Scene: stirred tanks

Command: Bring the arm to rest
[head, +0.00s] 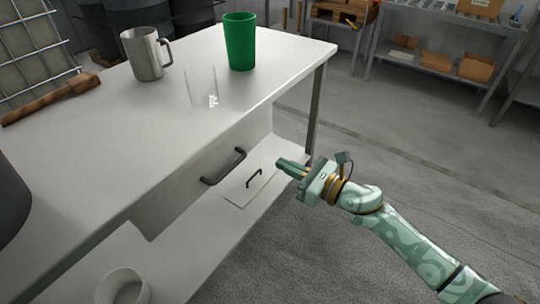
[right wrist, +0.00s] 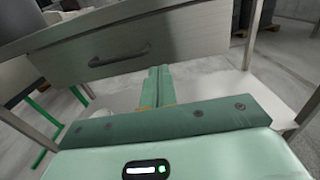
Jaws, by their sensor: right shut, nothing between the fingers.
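My right arm comes in from the lower right in the head view. My right gripper (head: 281,164) is shut and empty, at the right side of the white table, lower than its top and near the lower shelf. In the right wrist view the closed fingers (right wrist: 158,85) point towards the drawer front (right wrist: 95,65) with its dark handle (right wrist: 120,58). The fingers look apart from the handle. My left gripper is not in view.
The table top (head: 150,120) carries a steel mug (head: 146,55), a green cup (head: 240,42), a clear glass (head: 202,86) and a wooden mallet (head: 50,98). A handled panel (head: 240,190) lies on the lower shelf, near a white bowl (head: 122,287). Floor to the right is clear.

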